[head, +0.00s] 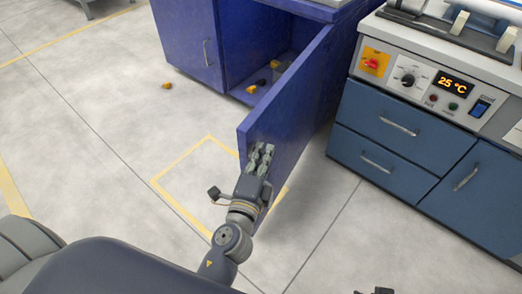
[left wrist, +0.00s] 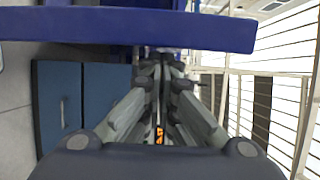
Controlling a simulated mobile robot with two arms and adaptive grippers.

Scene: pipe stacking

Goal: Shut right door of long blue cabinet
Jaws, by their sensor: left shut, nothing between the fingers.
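The right door (head: 300,100) of the long blue cabinet stands wide open, swung out into the room. I see its outer face. My left gripper (head: 262,150) is shut and empty, with its fingertips over that outer face near the free edge; whether they touch is unclear. In the left wrist view the shut fingers (left wrist: 162,75) point at a blue panel edge (left wrist: 130,28), which crosses the top. A small dark part of my right gripper (head: 375,291) shows at the bottom edge; its fingers are mostly hidden.
The cabinet's left door (head: 187,45) is closed. Small yellow and dark items (head: 252,89) lie inside the open compartment, and one yellow piece (head: 167,86) is on the floor. A blue drawer unit (head: 400,140) with a 25 °C display stands at the right.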

